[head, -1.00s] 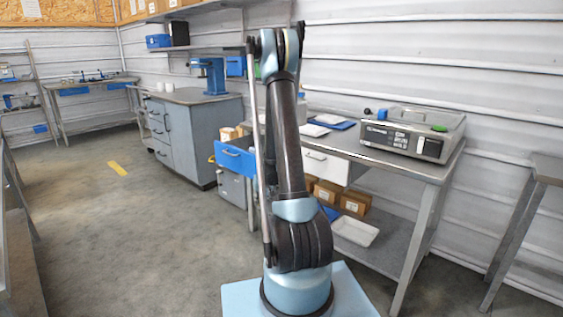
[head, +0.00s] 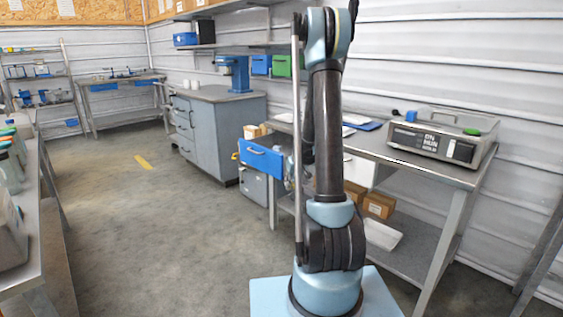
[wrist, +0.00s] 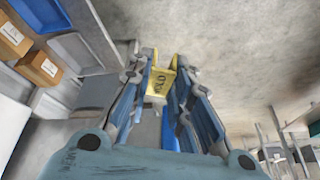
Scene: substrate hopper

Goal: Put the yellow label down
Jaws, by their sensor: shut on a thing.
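The yellow label (wrist: 159,84) is a small yellow piece with dark lettering, seen in the wrist view between my fingertips. My gripper (wrist: 164,67) is shut on it and holds it out in front of the wrist, with the grey floor behind. In the head view my raised arm is in the foreground.
A workbench (head: 440,170) with a grey device (head: 444,137) stands at the right. A grey cabinet (head: 215,130) stands behind. Another bench (head: 30,185) with bottles runs along the left.

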